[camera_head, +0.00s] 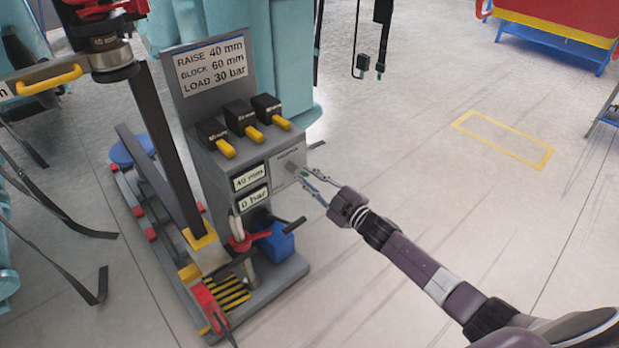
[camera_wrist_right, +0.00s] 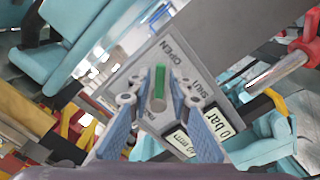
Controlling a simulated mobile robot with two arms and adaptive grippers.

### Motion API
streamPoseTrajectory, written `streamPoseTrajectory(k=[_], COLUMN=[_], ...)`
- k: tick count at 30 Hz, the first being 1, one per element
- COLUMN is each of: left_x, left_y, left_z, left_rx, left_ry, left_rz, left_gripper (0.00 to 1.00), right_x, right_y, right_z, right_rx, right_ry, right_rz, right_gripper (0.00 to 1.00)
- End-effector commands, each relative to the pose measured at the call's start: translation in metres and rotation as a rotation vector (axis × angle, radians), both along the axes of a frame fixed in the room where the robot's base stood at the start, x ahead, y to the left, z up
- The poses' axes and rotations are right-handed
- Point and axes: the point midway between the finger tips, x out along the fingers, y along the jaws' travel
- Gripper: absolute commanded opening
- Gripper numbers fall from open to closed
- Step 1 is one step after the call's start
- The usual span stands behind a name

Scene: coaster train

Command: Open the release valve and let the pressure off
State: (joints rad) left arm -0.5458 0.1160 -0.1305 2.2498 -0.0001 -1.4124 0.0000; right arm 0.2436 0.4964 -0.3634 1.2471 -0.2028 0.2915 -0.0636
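The release valve is a small green-ended knob (camera_wrist_right: 159,88) on a grey plate (camera_wrist_right: 150,60) marked OPEN and SHUT. My right gripper (camera_head: 308,182) is at the right side of the grey jack console (camera_head: 213,188). In the right wrist view its two fingers (camera_wrist_right: 160,98) are spread on either side of the knob, with gaps showing. The console's displays read 40 mm (camera_head: 249,177) and 0 bar (camera_head: 253,199); both also show in the wrist view. My left gripper is not in view.
A sign (camera_head: 210,66) reads RAISE 40 mm, BLOCK 60 mm, LOAD 30 bar. Below it are three black blocks with yellow ends (camera_head: 240,117).

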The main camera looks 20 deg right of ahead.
Motion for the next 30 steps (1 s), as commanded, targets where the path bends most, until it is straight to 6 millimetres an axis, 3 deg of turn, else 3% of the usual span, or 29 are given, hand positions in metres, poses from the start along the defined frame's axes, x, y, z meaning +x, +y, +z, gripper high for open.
streamPoseTrajectory(k=[14, 30], left_x=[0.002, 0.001], left_y=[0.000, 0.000], left_z=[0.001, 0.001], left_rx=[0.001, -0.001], left_ry=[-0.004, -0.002], left_rz=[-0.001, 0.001], left_gripper=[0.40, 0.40], right_x=[-0.009, -0.096], right_y=[-0.004, -0.035], right_z=[0.000, -0.001], right_rx=[0.002, 0.001], right_ry=[0.001, 0.003], right_rz=[-0.001, 0.000], right_gripper=[0.27, 0.27])
